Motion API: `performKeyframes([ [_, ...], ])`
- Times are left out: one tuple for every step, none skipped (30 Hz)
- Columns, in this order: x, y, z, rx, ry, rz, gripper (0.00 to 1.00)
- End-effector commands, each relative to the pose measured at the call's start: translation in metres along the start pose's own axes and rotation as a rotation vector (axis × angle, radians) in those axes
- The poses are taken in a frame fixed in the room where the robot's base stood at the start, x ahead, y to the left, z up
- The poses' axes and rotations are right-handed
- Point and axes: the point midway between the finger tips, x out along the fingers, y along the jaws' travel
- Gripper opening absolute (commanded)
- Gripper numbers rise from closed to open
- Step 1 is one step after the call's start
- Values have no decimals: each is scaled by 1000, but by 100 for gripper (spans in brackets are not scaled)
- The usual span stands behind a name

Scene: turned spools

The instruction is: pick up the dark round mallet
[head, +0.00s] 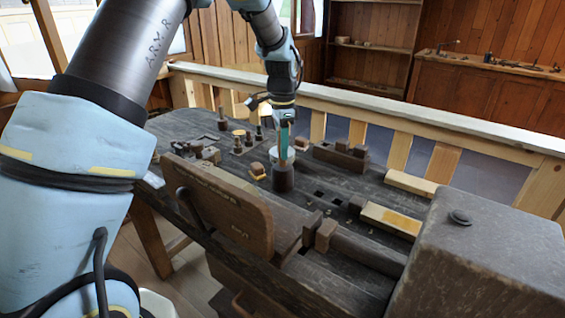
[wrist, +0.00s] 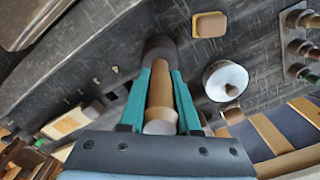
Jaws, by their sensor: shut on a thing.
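The dark round mallet (head: 283,179) is upright, head down, over the dark workbench (head: 340,190). In the wrist view its brown handle (wrist: 161,86) runs between my gripper's teal fingers, with the dark head (wrist: 159,47) beyond the tips. My gripper (head: 284,155) points down and is shut on the handle; it also shows in the wrist view (wrist: 160,75). I cannot tell whether the head touches the bench top or hangs just above it.
A white round container (wrist: 226,80) stands close beside the mallet. A small yellowish-brown block (wrist: 209,25) lies near the head. Turned spools (head: 240,140) stand behind. A wooden board (head: 220,205) rises at the bench's front edge; a large grey block (head: 490,255) is at right.

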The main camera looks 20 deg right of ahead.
Motion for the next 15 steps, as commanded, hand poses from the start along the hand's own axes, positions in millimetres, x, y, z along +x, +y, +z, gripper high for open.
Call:
performKeyframes([
  [-2, 0, 0, 0, 1, -2, 0],
  [-4, 0, 0, 0, 1, -2, 0],
  [-7, -1, 0, 0, 2, -2, 0],
  [-11, -1, -1, 0, 3, -4, 0],
  [-15, -1, -1, 0, 3, -4, 0],
  [-22, -1, 0, 0, 3, -4, 0],
  [-28, -1, 0, 0, 4, -6, 0],
  [-34, -1, -1, 0, 4, -6, 0],
  [-42, -1, -1, 0, 4, -5, 0],
  [-48, -1, -1, 0, 5, -6, 0],
  [-54, -1, 0, 0, 4, -5, 0],
  [-62, -2, -1, 0, 4, -5, 0],
  [-67, -1, 0, 0, 4, -4, 0],
  [-73, -1, 0, -1, 4, -5, 0],
  [-79, -1, 0, -1, 3, -4, 0],
])
